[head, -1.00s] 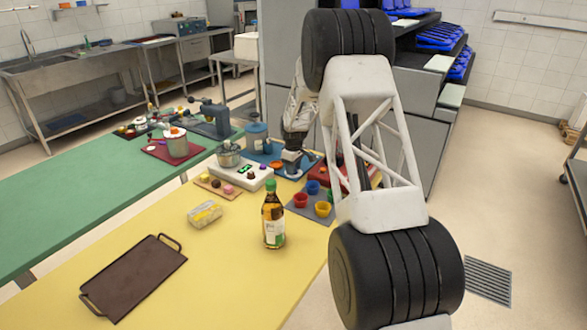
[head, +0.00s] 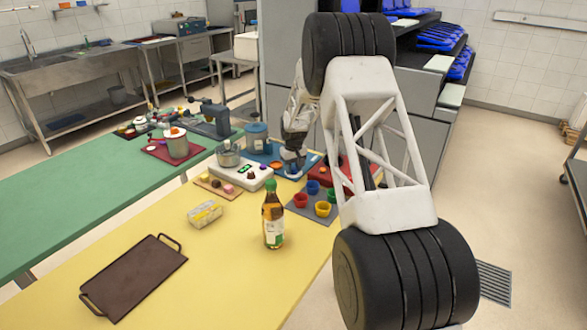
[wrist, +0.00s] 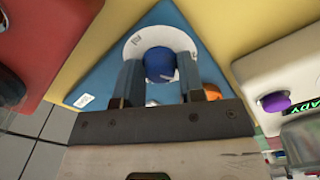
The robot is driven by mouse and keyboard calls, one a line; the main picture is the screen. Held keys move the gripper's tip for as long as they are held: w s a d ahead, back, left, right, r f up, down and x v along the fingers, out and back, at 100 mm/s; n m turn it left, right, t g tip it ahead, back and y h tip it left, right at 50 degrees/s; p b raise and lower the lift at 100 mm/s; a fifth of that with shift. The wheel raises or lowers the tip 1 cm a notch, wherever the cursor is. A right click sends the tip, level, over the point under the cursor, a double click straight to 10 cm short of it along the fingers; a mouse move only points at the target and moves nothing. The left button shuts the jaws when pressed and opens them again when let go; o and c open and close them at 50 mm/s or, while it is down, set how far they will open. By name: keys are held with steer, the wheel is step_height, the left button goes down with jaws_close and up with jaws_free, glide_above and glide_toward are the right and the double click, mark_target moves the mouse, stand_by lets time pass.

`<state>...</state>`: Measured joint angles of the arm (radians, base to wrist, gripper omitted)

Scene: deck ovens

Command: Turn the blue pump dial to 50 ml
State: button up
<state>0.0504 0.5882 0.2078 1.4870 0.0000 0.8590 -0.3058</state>
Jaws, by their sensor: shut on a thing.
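The blue pump dial (wrist: 160,65) sits on a round white scale plate (wrist: 133,48) on a blue base (wrist: 178,20) in the wrist view. My gripper (wrist: 160,76) is shut on the dial, with one finger on each side of it. The marks on the scale are too small and partly covered to read. In the head view my gripper (head: 293,155) reaches down at the blue base (head: 312,160). The dial itself is hidden there. A blue pump container (head: 256,136) stands at the back left of this base.
An orange part (wrist: 212,91) lies close to the right finger. A white scale (head: 241,174) with a pot is on the left, a red base (head: 328,172) on the right. Coloured cups (head: 322,208) and a bottle (head: 273,222) stand in front.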

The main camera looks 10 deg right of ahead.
mark_target(294, 168)
steer(key=m, duration=0.4)
steer(key=shift+m, duration=0.4)
steer(key=m, duration=0.3)
steer(key=shift+m, duration=0.3)
steer(key=m, duration=0.8)
steer(key=shift+m, duration=0.3)
steer(key=o, duration=0.9)
steer(key=shift+r, duration=0.1)
steer(key=shift+r, duration=3.85)
